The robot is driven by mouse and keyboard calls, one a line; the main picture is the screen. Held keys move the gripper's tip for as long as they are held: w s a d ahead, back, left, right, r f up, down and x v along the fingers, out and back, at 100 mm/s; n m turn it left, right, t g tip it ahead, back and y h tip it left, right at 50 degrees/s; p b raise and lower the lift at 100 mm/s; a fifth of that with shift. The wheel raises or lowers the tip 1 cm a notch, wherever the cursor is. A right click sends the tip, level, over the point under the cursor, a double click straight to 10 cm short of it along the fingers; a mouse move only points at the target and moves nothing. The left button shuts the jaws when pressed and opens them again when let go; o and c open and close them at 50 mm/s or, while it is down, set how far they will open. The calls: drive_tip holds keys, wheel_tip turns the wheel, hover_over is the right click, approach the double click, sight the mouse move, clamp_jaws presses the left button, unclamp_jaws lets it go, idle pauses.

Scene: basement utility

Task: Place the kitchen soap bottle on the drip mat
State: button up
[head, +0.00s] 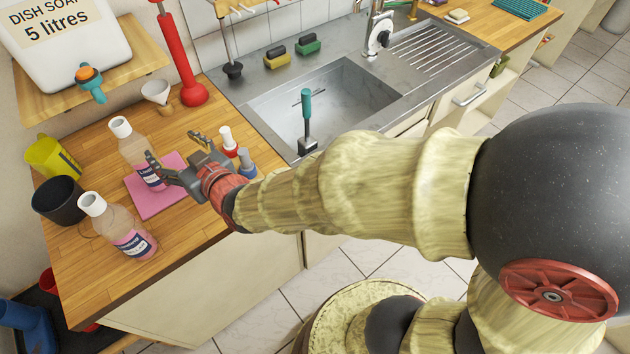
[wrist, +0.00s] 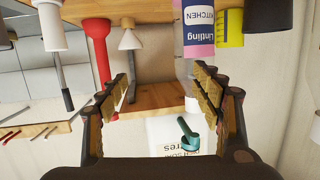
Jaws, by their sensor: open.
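A bottle with a white cap (head: 121,127) stands upright, apparently on the pink drip mat (head: 160,207). In the wrist view, its label reads KITCHEN (wrist: 199,22), and it appears upside down. My gripper (head: 175,152) is open and empty, just right of this bottle in the head view. One finger overlaps the bottle; I cannot tell whether they touch. In the wrist view, my open fingers (wrist: 170,90) have nothing between them.
A black pot (head: 58,200) and yellow jug (head: 52,157) stand left of the bottles. A funnel (head: 157,92) and red plunger (head: 190,85) stand behind. Small red-labelled (head: 228,141) and blue (head: 246,163) bottles stand near my gripper. The sink (head: 335,100) is right.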

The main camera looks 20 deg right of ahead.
drive_tip(key=s+d+r+m+g+h, duration=0.1)
drive_tip(key=s+d+m+g+h, duration=0.3)
drive_tip(key=s+d, duration=2)
drive_tip(key=d+g+h, duration=0.2)
drive_tip(key=g, duration=0.2)
drive_tip(key=shift+r+g, duration=0.3)
drive_tip(key=shift+r, duration=0.1)
wheel_tip(320, 180, up, 2)
drive_tip(key=shift+r+p, duration=0.1)
drive_tip(key=shift+p, duration=0.95)
